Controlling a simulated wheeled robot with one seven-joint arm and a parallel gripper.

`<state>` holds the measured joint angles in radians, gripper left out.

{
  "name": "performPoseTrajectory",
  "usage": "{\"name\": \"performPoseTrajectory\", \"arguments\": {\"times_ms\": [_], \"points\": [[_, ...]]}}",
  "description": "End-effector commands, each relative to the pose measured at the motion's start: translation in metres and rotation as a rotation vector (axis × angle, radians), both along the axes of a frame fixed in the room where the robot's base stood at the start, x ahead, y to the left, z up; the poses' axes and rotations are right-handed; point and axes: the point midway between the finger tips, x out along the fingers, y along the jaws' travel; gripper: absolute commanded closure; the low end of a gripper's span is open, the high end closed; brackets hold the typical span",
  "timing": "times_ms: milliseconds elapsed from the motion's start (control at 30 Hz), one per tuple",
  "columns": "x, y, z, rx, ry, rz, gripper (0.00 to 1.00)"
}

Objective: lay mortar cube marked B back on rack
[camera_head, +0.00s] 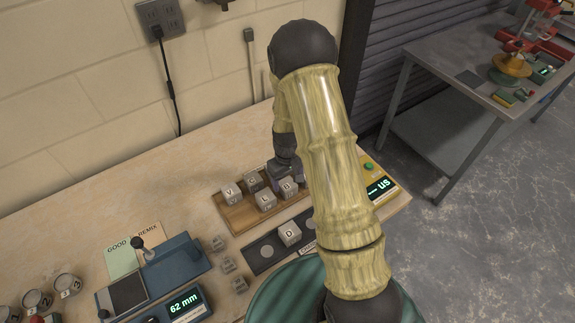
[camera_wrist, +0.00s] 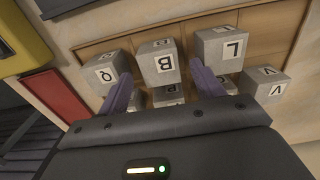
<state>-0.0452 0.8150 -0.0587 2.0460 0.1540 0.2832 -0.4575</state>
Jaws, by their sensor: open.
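The wooden rack (camera_head: 240,222) stands on the bench and holds several grey lettered cubes; its bare wood shows in the wrist view (camera_wrist: 275,28). The cube marked B (camera_wrist: 160,62) sits on the rack between the cubes marked Q (camera_wrist: 108,72) and L (camera_wrist: 222,48). In the head view, a cube (camera_head: 287,188) stands at the rack's right part, beside my gripper (camera_head: 288,176). In the wrist view, my gripper (camera_wrist: 163,76) is open, with its purple fingers apart on either side of the B cube. I cannot tell whether they touch it. Another cube (camera_wrist: 168,95) is partly hidden below B.
A dark tray (camera_head: 265,240) with a cube marked D (camera_head: 289,233) lies in front of the rack. A yellow device (camera_head: 375,185) stands to the right. Several small cubes (camera_head: 228,265) and a blue gauge (camera_head: 180,265) are to the left. My arm hides part of the bench.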

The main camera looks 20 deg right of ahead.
Motion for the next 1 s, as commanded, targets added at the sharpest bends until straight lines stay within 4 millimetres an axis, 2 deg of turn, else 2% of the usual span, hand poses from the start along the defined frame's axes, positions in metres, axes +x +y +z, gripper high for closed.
{"name": "performPoseTrajectory", "arguments": {"times_ms": [300, 500, 633, 1000], "points": [[0.0, 0.0, 0.049, 0.0, -0.004, 0.0, 0.33], [0.0, 0.0, 0.074, 0.001, -0.002, -0.001, 0.33], [0.0, 0.0, 0.08, 0.0, 0.001, -0.001, 0.33], [-0.001, 0.001, 0.08, 0.0, 0.001, 0.002, 0.33]]}}
